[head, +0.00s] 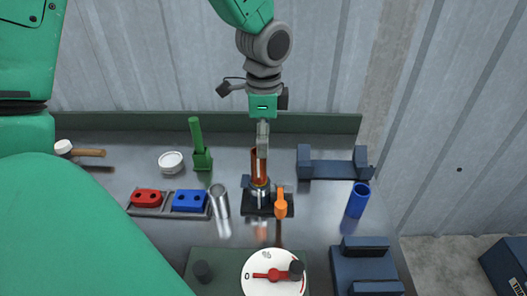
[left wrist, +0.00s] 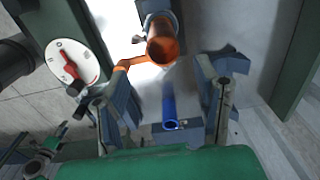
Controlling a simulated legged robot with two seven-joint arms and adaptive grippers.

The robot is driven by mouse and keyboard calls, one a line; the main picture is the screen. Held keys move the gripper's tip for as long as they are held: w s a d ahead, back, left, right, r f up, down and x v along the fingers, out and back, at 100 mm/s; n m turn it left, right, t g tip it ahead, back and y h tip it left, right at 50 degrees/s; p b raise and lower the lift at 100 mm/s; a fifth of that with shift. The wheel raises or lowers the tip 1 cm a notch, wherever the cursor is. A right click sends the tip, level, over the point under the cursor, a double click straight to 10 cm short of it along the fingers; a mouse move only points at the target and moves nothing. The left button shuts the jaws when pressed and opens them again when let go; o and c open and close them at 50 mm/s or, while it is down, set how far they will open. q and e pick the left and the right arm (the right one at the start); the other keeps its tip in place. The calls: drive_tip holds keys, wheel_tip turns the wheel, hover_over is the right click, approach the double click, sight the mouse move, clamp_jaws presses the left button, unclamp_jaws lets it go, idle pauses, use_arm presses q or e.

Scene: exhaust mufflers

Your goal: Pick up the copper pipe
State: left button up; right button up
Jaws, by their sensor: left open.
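The copper pipe (head: 257,166) stands upright in a dark clamp fixture (head: 254,207) in the middle of the bench. An orange lever (head: 281,205) sits at the fixture's right side. My left gripper (head: 262,150) points down at the top of the pipe, and one finger overlaps it in the head view. In the left wrist view the pipe (left wrist: 162,47) shows its open round end, lying between the directions of the two spread fingers of my gripper (left wrist: 167,78). No finger visibly grips the pipe. My right gripper is out of view.
A silver tube (head: 220,202) stands left of the fixture and a blue tube (head: 358,201) stands to the right. Red (head: 147,198) and blue (head: 190,201) blocks lie in a tray. A dial (head: 272,275) is in front. A dark cradle (head: 333,168) stands behind right.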

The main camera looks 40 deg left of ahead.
sight(264, 163)
use_arm(q)
drive_tip(key=shift+f, duration=0.6)
drive_tip(key=shift+w+a+f, duration=0.1)
drive_tip(key=shift+a+f, duration=0.1)
drive_tip(key=shift+f, duration=0.05)
drive_tip(key=a+f, duration=0.1)
drive_tip(key=f, duration=0.2)
drive_tip(key=a+f, duration=0.1)
drive_tip(key=f, duration=0.1)
drive_tip(key=shift+s+a, duration=0.3)
drive_tip(key=shift+a, duration=0.05)
drive_tip(key=shift+w+d+f, duration=0.1)
drive_tip(key=shift+f, duration=0.25)
drive_tip(key=d, duration=0.2)
drive_tip(key=shift+d+r, duration=0.25)
drive_tip(key=shift+d, duration=0.1)
drive_tip(key=shift+d+r, duration=0.1)
drive_tip(key=shift+d, duration=0.15)
drive_tip(key=c, duration=1.2)
drive_tip(key=shift+a+f, duration=0.2)
drive_tip(key=shift+a, duration=0.45)
clamp_jaws()
drive_tip(key=shift+a+f, duration=0.1)
drive_tip(key=shift+a, duration=0.4)
drive_tip(key=shift+d, duration=0.4)
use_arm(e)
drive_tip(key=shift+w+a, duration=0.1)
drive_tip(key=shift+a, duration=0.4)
